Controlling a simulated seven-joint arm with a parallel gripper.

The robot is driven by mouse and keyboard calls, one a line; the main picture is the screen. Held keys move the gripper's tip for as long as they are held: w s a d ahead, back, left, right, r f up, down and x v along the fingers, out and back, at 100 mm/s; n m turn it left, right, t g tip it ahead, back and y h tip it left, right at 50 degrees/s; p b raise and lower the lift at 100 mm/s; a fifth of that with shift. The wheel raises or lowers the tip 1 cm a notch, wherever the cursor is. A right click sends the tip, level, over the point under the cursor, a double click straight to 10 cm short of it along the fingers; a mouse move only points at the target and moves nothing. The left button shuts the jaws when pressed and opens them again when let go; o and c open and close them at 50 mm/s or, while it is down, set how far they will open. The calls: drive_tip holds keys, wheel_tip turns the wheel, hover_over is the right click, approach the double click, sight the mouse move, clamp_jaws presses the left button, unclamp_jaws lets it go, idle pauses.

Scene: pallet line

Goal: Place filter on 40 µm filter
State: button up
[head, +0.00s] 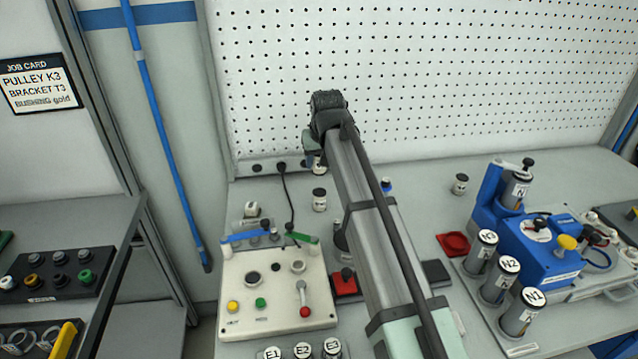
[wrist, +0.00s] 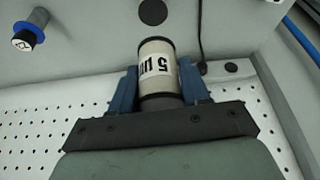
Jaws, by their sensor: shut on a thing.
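In the wrist view my gripper (wrist: 159,82) is shut on a cylindrical filter (wrist: 157,52) with dark ends and a white label that reads upside down as "5 µm". Its blue fingers grip the filter's two sides. In the head view my gripper (head: 312,148) is low at the back of the bench near the pegboard, and the held filter (head: 319,168) is partly hidden behind it. A similar small labelled canister (head: 319,200) stands upright in front of it. Another canister (head: 460,184) stands at the back right. Their labels are too small to read, so I cannot tell which is 40 µm.
A blue-ringed part (wrist: 27,35) is in the wrist view's corner. A control box (head: 275,290) with buttons and a black cable stands at the front left. A blue machine (head: 545,245) with labelled cylinders stands at right. A red block (head: 345,284) lies beside my arm.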

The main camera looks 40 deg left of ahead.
sight(319, 190)
drive_tip(key=shift+f, duration=3.6)
drive_tip(key=shift+f, duration=0.15)
drive_tip(key=o, duration=1)
drive_tip(key=v, duration=1.2)
drive_tip(key=shift+w, duration=0.1)
drive_tip(key=shift+a, duration=0.1)
